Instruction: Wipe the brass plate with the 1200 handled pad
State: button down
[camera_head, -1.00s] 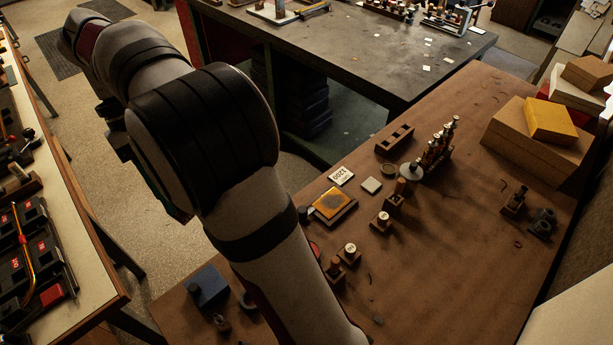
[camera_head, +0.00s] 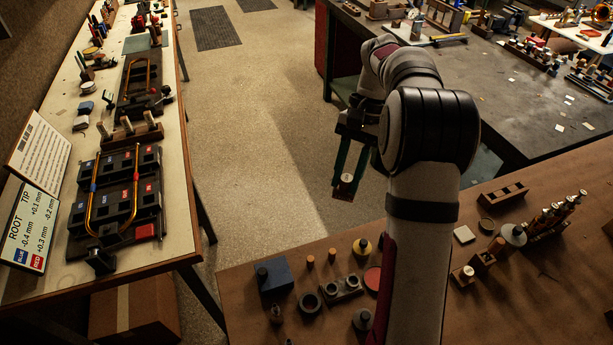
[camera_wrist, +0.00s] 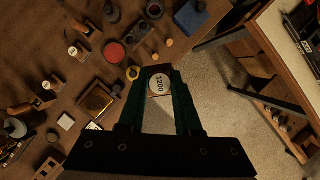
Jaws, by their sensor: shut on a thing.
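My gripper (camera_head: 347,172) is shut on the 1200 handled pad (camera_head: 345,189) and points down beyond the brown bench's edge, with floor behind it in the head view. In the wrist view the pad's round pale top (camera_wrist: 159,84), marked 1200, sits between the fingertips (camera_wrist: 158,98). The brass plate (camera_wrist: 97,101) lies in a dark tray (camera_wrist: 84,110) on the brown bench, left of my gripper in the wrist view. In the head view my arm hides the plate. The pad is apart from the plate.
A blue block (camera_head: 274,276), a red disc (camera_head: 373,278) and small pegs stand near the brown bench's edge. Other handled pads (camera_head: 463,275) stand right of my arm. A light bench (camera_head: 150,250) with a black rack is at left. Floor (camera_head: 260,140) lies between.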

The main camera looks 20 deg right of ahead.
jog(key=s+d+f+m+t, duration=0.3)
jog(key=d+f+m, duration=0.2)
jog(key=d+m, duration=0.55)
jog(key=s+d+f+m+t, duration=0.4)
jog(key=d+m, duration=0.3)
jog(key=d, duration=0.6)
jog(key=shift+n+g, duration=0.25)
jog(key=shift+g, duration=0.25)
jog(key=shift+w+a+f, duration=0.1)
jog(key=shift+a+f, duration=0.05)
jog(key=shift+f, duration=4.35)
jog(key=shift+a+f, duration=0.15)
jog(key=shift+a, duration=3.45)
jog(key=shift+d, duration=3.55)
jog(key=shift+a, duration=3.2)
jog(key=shift+d, duration=3.1)
jog(key=shift+d+r, duration=0.2)
jog(key=shift+d, duration=0.05)
notch_tip(320, 180, up, 8)
jog(key=shift+a+f, duration=0.1)
jog(key=shift+a, duration=0.05)
